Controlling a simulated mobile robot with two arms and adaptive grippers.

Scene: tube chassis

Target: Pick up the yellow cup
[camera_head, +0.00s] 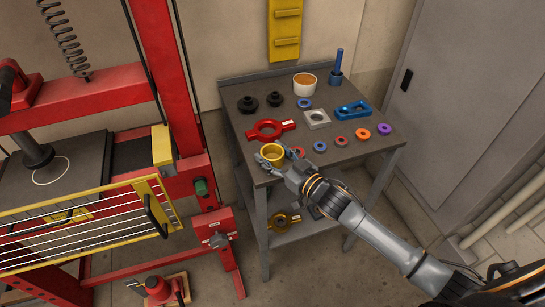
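The yellow cup (271,150) is upright at the front left corner of the grey table, its open top showing. My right gripper (274,160) reaches in from the lower right and is at the cup, with a finger on either side of its lower part. The fingers partly hide the cup. I cannot tell whether they press on it or whether its base rests on the tabletop. My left gripper is not in view.
On the grey table (232,108) are a red ring tool (268,130), a white-and-orange bowl (304,86), a blue holder (352,111), a square grey block (316,119) and several small coloured rings. A red press frame (180,95) stands left, a grey cabinet (450,110) right.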

